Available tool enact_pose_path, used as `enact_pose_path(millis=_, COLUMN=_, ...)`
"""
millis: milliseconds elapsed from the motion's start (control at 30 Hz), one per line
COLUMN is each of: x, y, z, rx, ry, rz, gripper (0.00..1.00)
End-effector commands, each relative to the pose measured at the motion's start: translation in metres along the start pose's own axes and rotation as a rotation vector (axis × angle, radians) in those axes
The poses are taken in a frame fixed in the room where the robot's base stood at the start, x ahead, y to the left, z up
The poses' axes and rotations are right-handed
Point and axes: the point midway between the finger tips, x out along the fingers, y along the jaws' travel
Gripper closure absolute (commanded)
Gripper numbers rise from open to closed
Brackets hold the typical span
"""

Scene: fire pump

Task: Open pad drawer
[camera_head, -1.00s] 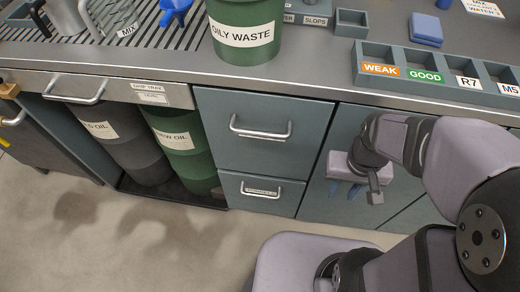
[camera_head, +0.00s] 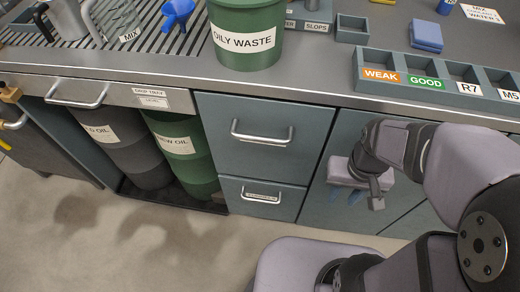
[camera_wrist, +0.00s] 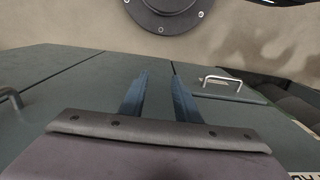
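Two closed grey-green drawers sit under the bench in the head view: a larger upper drawer (camera_head: 262,155) with a silver bar handle (camera_head: 262,134), and a smaller lower drawer (camera_head: 240,207) with a silver handle (camera_head: 262,197) and a small label, too blurred to read. My gripper (camera_head: 344,194) is to the right of both drawers, in front of the neighbouring cabinet front, empty and touching no handle. In the wrist view its two blue fingers (camera_wrist: 158,76) stand apart. A drawer handle (camera_wrist: 222,81), apparently the lower one, shows to their right.
The bench top (camera_head: 300,75) overhangs the drawers. An oily waste bin (camera_head: 243,40) and a labelled sorting tray (camera_head: 432,87) stand on it. Oil drums (camera_head: 180,150) stand in the open bay left of the drawers. The floor (camera_head: 150,255) in front is clear.

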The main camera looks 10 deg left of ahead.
Motion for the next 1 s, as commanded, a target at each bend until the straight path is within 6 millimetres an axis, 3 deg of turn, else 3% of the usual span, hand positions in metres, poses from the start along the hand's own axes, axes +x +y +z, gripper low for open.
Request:
enact_pose_path(millis=167, x=-0.014, y=-0.008, z=0.0, rx=-0.038, ry=0.0, rz=0.0, gripper=0.71)
enact_pose_path(millis=367, x=-0.05, y=-0.038, z=0.009, rx=-0.179, ry=-0.036, rz=0.003, gripper=0.71)
enact_pose_path(millis=600, x=-0.096, y=-0.084, z=0.041, rx=-0.437, ry=-0.146, rz=0.032, gripper=0.71)
enact_pose_path(millis=1000, x=-0.173, y=-0.173, z=0.061, rx=-0.91, ry=-0.211, rz=0.135, gripper=0.71)
